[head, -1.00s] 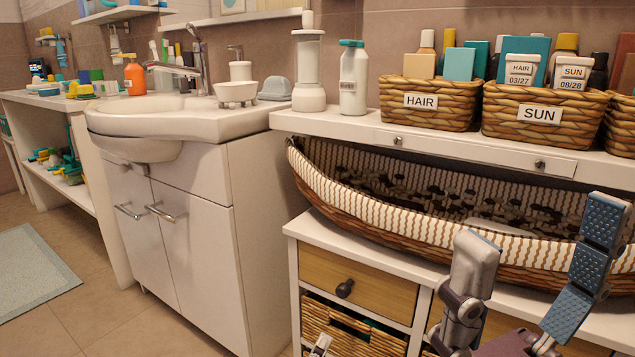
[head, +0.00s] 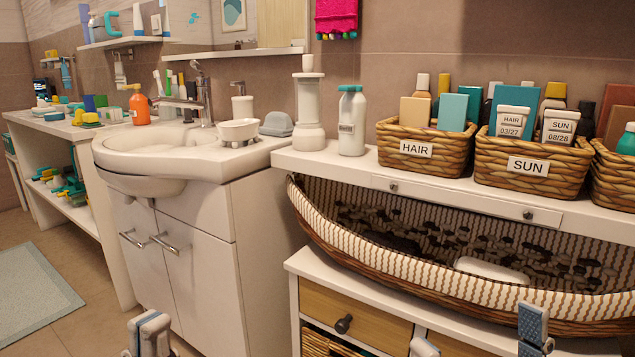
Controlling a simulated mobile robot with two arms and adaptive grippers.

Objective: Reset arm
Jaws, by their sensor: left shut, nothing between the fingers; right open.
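My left gripper (head: 149,334) shows at the bottom edge in front of the sink cabinet, with its fingers shut and nothing held. Only its tip part is in view. My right gripper (head: 480,335) is at the bottom right, in front of the wooden drawers. Its two fingers are wide apart and empty, one mostly cut off by the bottom edge, the other a blue-padded finger. Most of both arms is out of view.
A long wicker basket (head: 400,262) with a striped lining fills the open shelf. Above it stand the HAIR basket (head: 390,151) and the SUN basket (head: 490,163). The white sink cabinet (head: 205,260) is at the left. Floor is clear beside the mat (head: 35,295).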

